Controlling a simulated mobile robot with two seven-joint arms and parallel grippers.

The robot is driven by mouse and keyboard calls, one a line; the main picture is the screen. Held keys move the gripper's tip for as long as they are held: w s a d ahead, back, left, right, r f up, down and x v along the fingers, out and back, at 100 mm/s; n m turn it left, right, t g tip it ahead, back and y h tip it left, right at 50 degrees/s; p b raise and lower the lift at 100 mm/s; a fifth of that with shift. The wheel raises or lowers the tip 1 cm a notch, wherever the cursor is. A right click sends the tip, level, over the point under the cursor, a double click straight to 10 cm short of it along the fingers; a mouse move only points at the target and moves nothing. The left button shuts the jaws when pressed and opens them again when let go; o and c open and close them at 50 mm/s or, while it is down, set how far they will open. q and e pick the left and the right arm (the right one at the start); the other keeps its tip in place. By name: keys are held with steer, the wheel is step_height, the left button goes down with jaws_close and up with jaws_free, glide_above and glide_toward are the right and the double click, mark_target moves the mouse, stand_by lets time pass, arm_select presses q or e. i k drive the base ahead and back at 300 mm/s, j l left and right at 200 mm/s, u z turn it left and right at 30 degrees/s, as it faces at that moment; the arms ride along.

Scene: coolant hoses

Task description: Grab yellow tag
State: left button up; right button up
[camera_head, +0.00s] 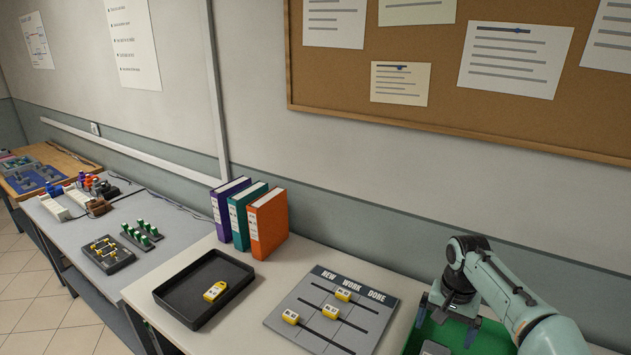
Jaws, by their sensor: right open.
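A yellow tag (215,291) with a pale marking lies in a black tray (163,297) left of the middle of the table. My right gripper (446,325) is at the lower right, over a green surface, with its fingers apart and pointing down. Nothing shows between the fingers. It is well to the right of the tag, with the slider board between them. My left gripper is not in view.
A grey board (300,293) marked NEW, WORK, DONE carries several yellow sliders. Purple, teal and orange binders (268,222) stand behind the tray. A grey item (435,348) lies on the green surface (490,338). Another bench (150,262) holds small parts at left.

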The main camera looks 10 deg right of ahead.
mark_target(219, 289)
steer(key=k+j, duration=0.75)
steer(key=j, duration=0.2)
